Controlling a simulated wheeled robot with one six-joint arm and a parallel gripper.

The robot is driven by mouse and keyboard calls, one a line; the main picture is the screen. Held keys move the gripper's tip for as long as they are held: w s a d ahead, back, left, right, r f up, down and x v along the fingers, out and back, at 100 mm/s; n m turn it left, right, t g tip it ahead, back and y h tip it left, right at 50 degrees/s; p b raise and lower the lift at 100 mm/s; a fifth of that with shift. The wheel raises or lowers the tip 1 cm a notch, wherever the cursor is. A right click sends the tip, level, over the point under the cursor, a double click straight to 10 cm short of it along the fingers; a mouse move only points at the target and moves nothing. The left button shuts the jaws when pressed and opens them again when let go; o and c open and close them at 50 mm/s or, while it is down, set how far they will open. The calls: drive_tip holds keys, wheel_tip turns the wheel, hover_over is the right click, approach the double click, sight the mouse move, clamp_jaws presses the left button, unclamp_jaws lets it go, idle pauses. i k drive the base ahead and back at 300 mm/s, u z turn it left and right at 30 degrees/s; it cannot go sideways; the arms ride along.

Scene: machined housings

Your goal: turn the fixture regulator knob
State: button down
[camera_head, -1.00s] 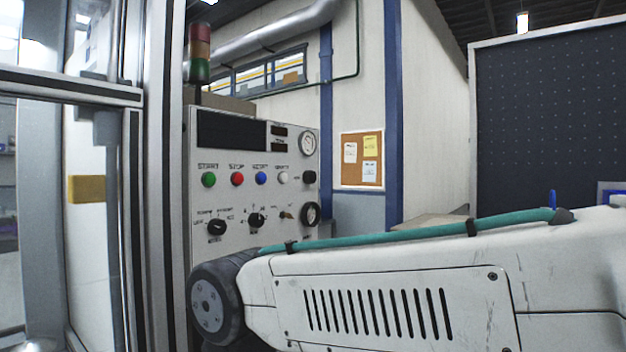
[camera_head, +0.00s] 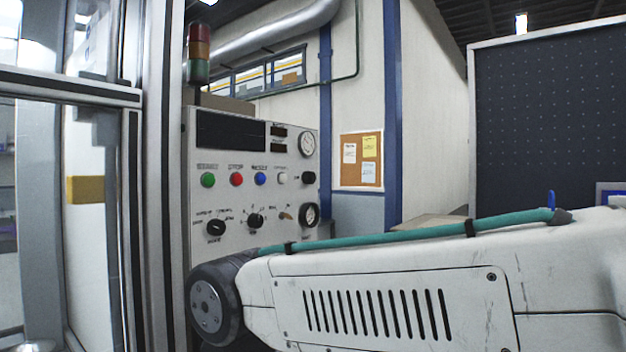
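A grey control panel (camera_head: 265,160) stands left of centre. At its right edge a black knob (camera_head: 308,178) sits between an upper round gauge (camera_head: 307,144) and a lower dark-rimmed gauge (camera_head: 310,214). Two black rotary knobs are lower on the panel, a left one (camera_head: 216,227) and a middle one (camera_head: 256,220). The labels are too small to read, so I cannot tell which knob is the fixture regulator. My arm crosses the lower right of the view and hides the panel's bottom. My gripper is out of view.
Green, red, blue and white buttons (camera_head: 237,179) line the panel above the lower knobs. A small brown lever (camera_head: 286,216) is beside them. A metal-framed clear enclosure (camera_head: 150,200) stands close on the left. A dark perforated board (camera_head: 550,120) is at the right.

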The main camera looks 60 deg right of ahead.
sight(308, 177)
drive_tip(key=z, duration=0.05)
drive_tip(key=k, duration=0.55)
drive_tip(key=z, duration=0.85)
drive_tip(key=i, duration=0.5)
drive_tip(key=u, duration=0.05)
